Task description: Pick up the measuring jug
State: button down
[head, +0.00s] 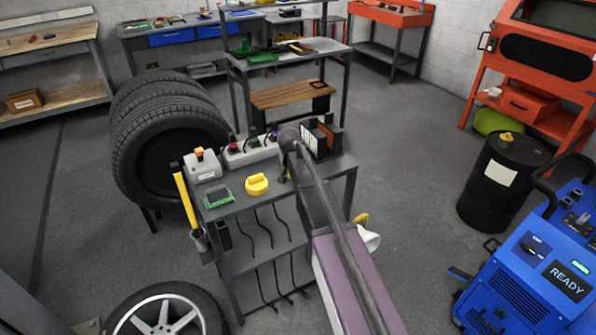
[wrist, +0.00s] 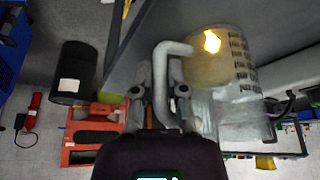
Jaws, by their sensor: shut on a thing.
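The measuring jug (wrist: 238,104) is a clear, wide vessel with rows of dark markings, close up at the right of my gripper in the wrist view. Its pale, bent handle (wrist: 172,49) reaches between the fingers. My gripper (wrist: 158,80) is shut on the jug at this handle. In the head view my arm reaches over the right part of the grey cart (head: 245,205) and hides my gripper.
The cart holds a yellow part (head: 257,184), a green part (head: 218,199) and a switch box (head: 202,166). A black rack (head: 335,135) stands at its back right. Stacked tyres (head: 160,125) are left, a black drum (head: 503,180) right. Floor between cart and drum is clear.

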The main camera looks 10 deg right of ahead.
jog(key=shift+r+p, duration=0.4)
jog(key=shift+r, duration=0.05)
jog(key=shift+r+p, duration=1.45)
jog(key=shift+p, duration=0.05)
jog(key=s+d+r+p, duration=0.1)
jog(key=s+d, duration=0.1)
jog(key=s, duration=1.3)
jog(key=shift+s, duration=0.4)
